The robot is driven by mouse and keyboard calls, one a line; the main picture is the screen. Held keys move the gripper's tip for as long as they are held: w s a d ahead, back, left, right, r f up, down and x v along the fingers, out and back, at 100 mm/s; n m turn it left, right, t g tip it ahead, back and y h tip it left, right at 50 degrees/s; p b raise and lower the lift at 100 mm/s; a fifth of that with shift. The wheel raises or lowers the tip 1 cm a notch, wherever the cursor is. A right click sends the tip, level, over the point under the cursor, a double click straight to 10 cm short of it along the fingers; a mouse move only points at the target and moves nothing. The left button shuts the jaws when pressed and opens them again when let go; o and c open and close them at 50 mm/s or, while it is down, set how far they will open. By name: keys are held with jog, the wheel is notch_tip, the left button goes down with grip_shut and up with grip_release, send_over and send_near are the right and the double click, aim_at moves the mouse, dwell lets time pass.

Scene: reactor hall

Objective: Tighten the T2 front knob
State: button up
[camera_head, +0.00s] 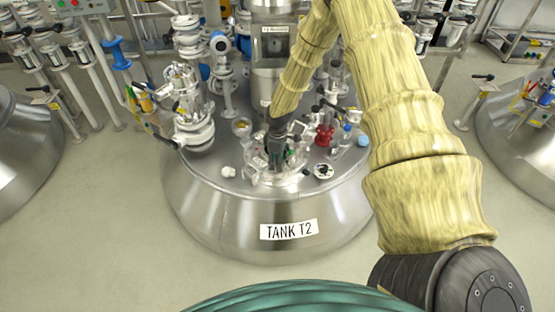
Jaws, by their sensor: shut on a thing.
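The tank T2 (210,205) is a steel vessel with a "TANK T2" label on its front. On its top is a round manway lid (262,178) with small fittings around its rim. My gripper (277,165) points down over this lid, with my arm in a pale yellow cover reaching in from the right. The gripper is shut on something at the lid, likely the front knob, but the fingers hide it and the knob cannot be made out.
A red fitting (324,136) and a blue-capped bottle (347,130) stand right of the lid. White valves and pipes (193,125) crowd the left. A steel column (271,60) rises behind. Other tanks stand at far left (22,145) and right (520,130).

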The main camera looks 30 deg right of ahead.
jog(key=shift+w, duration=0.15)
jog(key=o, duration=1)
jog(key=shift+r, duration=6)
